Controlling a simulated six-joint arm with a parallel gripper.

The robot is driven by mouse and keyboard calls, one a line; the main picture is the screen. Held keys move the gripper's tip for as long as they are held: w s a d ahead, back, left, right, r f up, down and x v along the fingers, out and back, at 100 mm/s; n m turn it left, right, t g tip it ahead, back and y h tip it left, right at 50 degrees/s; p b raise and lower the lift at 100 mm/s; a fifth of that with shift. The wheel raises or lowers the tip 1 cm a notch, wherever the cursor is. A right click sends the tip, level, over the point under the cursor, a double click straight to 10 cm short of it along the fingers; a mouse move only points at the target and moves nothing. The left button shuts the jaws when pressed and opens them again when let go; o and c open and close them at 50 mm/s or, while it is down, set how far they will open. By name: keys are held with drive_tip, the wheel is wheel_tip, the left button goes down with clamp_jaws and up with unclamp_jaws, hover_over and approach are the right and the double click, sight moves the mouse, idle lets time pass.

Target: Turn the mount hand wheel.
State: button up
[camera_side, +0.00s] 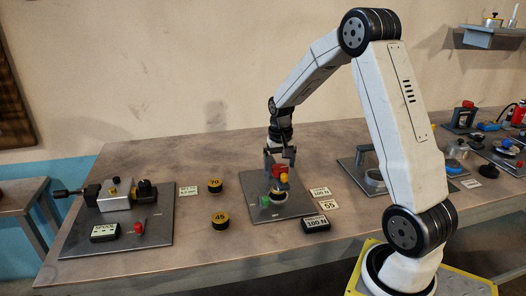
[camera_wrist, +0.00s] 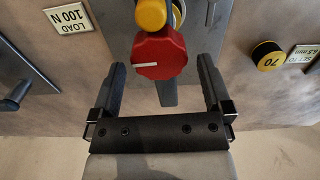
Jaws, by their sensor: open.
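A red round knob (camera_wrist: 160,54) with a white line, which looks like the hand wheel, sits between my open fingers in the wrist view. Clear gaps show on both sides of it. It also shows in the side view (camera_side: 280,170) on the middle device, above a dark plate (camera_side: 288,212). A yellow part (camera_wrist: 151,14) adjoins the knob. My gripper (camera_side: 280,157) is open and points down at the device, with its fingers (camera_wrist: 162,64) on either side of the knob. How deep the fingers reach is hard to tell.
Yellow-topped weights marked 70 (camera_side: 215,186) and 45 (camera_side: 220,218) stand left of the plate. A load readout (camera_side: 315,223) and label cards (camera_side: 320,192) lie to its right. Another fixture (camera_side: 118,198) stands at far left.

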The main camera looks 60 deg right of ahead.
sight(279, 167)
drive_tip(key=shift+r, duration=3.3)
drive_tip(key=s+a+f+n+t, duration=0.1)
drive_tip(key=s+a+f+n, duration=0.1)
drive_tip(key=a, duration=0.5)
drive_tip(key=s+a+f+n, duration=0.2)
drive_tip(key=s+a+n, duration=0.2)
drive_tip(key=a, duration=0.4)
drive_tip(key=s+a+f+n+t, duration=0.1)
drive_tip(key=s+a+f+n, duration=0.1)
drive_tip(key=a, duration=0.5)
drive_tip(key=shift+s+a+f+n+t, duration=0.3)
drive_tip(key=shift+s+f+n, duration=0.1)
drive_tip(key=shift+s, duration=0.5)
drive_tip(key=shift+w+d+r, duration=0.1)
drive_tip(key=w+d+r, duration=0.3)
drive_tip(key=w+d, duration=0.6)
drive_tip(key=shift+w+d, duration=0.4)
drive_tip(key=shift+a, duration=0.1)
